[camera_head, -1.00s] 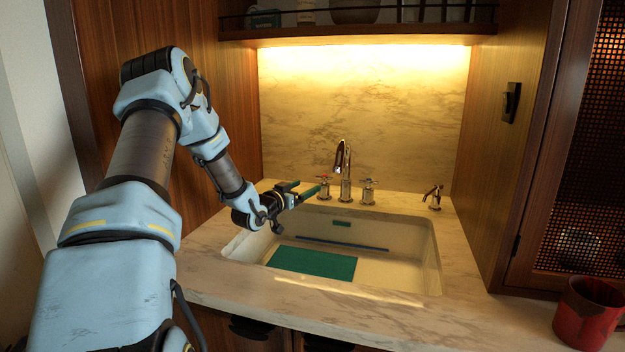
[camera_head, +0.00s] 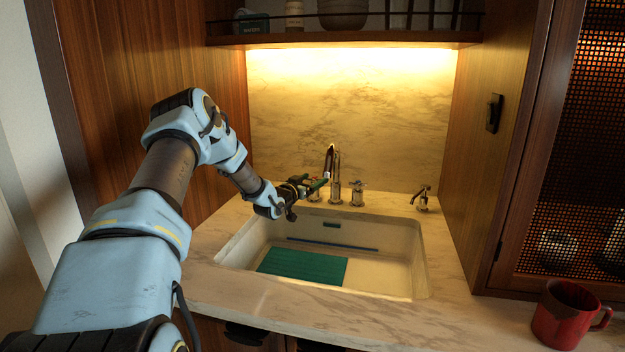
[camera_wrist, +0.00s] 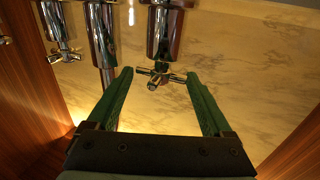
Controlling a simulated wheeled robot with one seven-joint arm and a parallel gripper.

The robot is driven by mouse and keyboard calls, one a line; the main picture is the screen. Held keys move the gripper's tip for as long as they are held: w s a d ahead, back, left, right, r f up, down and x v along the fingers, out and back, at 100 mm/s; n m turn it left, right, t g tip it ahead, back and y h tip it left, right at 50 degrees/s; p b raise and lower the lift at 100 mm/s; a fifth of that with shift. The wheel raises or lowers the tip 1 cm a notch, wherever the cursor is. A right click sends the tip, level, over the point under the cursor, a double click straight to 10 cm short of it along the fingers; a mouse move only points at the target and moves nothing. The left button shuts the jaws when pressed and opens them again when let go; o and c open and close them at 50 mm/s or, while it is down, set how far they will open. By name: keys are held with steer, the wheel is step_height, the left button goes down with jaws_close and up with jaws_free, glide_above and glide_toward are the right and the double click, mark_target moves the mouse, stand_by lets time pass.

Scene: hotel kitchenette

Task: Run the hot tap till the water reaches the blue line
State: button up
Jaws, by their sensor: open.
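The sink (camera_head: 226,247) has a dark blue line (camera_head: 330,244) along its inner back wall. The chrome tap spout (camera_head: 336,168) stands behind it, with no stream visible. A cross-shaped tap handle (camera_head: 357,192) stands right of the spout. My gripper (camera_head: 318,183) is at the handle left of the spout and partly hides it in the head view. In the wrist view, my open green fingers (camera_wrist: 160,80) have a cross handle (camera_wrist: 158,76) at their tips, between them. Contact cannot be told. Hot or cold marks are not readable.
A green mat (camera_head: 303,266) lies in the sink. A small spout (camera_head: 422,197) stands at the counter's right back. A red mug (camera_head: 564,316) sits at the front right. A shelf (camera_head: 350,38) hangs above. Wooden walls close both sides.

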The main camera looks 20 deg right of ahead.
steer(key=c, duration=1)
steer(key=shift+d, duration=0.1)
steer(key=shift+c, duration=0.2)
